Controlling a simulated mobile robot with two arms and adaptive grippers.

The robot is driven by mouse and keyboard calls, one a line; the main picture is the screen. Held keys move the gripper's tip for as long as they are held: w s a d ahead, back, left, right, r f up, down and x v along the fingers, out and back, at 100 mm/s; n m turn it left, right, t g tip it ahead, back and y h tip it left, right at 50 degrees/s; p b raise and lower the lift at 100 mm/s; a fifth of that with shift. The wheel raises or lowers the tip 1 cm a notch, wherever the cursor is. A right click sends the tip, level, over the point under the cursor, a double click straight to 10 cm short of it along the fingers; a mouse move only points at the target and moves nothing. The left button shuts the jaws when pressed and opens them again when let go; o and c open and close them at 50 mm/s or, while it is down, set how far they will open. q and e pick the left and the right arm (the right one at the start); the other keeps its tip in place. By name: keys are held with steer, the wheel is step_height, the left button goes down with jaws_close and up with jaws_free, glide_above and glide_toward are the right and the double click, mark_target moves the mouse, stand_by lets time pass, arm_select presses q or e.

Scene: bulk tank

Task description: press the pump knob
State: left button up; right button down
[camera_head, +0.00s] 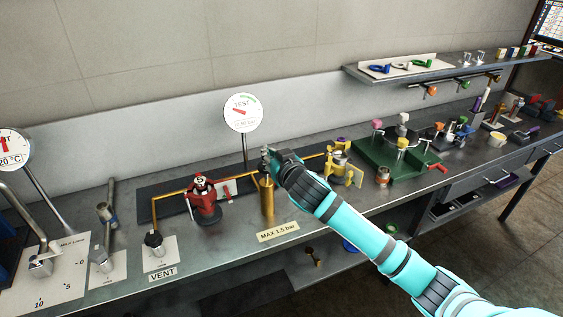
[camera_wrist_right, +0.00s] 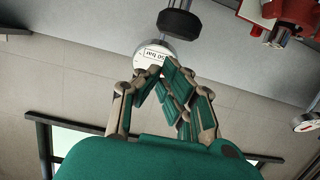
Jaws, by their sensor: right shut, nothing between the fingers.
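A brass pump cylinder (camera_head: 267,198) stands upright on the bench. My right gripper (camera_head: 266,153) is shut and empty, right at the top of the cylinder in the head view, and it hides the top there. In the wrist view a black knob (camera_wrist_right: 180,24), seemingly the pump knob, lies beyond the fingertips of my right gripper (camera_wrist_right: 168,72). A gap shows between them in that picture; contact cannot be judged from the head view. A round white test gauge (camera_head: 241,113) with a red needle stands behind the pump. My left gripper is not in view.
A red valve (camera_head: 204,198) stands left of the pump, with brass piping around it. A "MAX 1.5 bar" label (camera_head: 278,232) lies in front. Brass fittings (camera_head: 341,164) and a green board (camera_head: 377,160) with colored knobs stand to the right. A vent valve (camera_head: 154,242) is at left.

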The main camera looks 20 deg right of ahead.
steer(key=b+v, duration=0.1)
steer(key=v, duration=0.7)
steer(key=shift+s+f+b, duration=0.15)
steer(key=shift+s+b, duration=0.2)
steer(key=shift+s, duration=0.05)
steer(key=shift+d, duration=0.15)
stand_by(0.5)
